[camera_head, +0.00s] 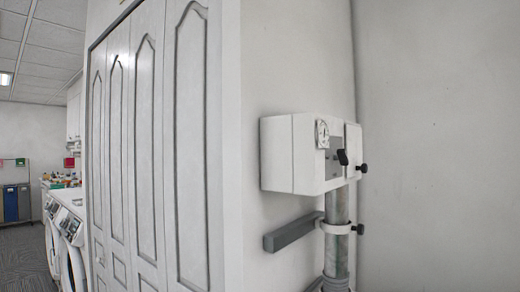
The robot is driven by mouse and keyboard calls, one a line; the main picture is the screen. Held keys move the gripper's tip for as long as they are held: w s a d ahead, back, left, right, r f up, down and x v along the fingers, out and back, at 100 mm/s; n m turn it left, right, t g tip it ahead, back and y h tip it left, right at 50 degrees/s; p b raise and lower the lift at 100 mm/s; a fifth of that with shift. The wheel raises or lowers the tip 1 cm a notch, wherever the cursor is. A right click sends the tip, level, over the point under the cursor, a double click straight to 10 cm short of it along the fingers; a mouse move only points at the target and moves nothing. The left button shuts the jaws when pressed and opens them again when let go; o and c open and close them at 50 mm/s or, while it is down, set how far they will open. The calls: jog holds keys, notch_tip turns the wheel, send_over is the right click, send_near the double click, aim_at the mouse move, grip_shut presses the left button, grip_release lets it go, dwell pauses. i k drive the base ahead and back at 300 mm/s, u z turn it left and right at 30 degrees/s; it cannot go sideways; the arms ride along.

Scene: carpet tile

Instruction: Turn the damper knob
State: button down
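A white box (292,154) is fixed to the wall beside the corner, with a small round dial (322,134) on its front. A black lever-like knob (342,157) sits on a grey plate below the dial and looks tilted. A small round black knob (363,168) sticks out at the box's lower right. Another black knob (359,229) is on a clamp around the grey pipe (338,252) under the box. I cannot tell which of these is the damper knob. My gripper is not in view, and nothing touches the knobs.
A grey bracket (290,232) juts from the wall beside the pipe. White panelled folding doors (150,140) fill the left. White front-loading machines (66,230) and blue bins (16,203) stand further back on the carpet. The wall right of the box is bare.

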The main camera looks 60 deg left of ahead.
aim_at(341, 156)
jog(key=u, duration=1.65)
jog(key=i, duration=0.45)
jog(key=z, duration=0.05)
jog(key=k, duration=0.45)
jog(key=u, duration=0.15)
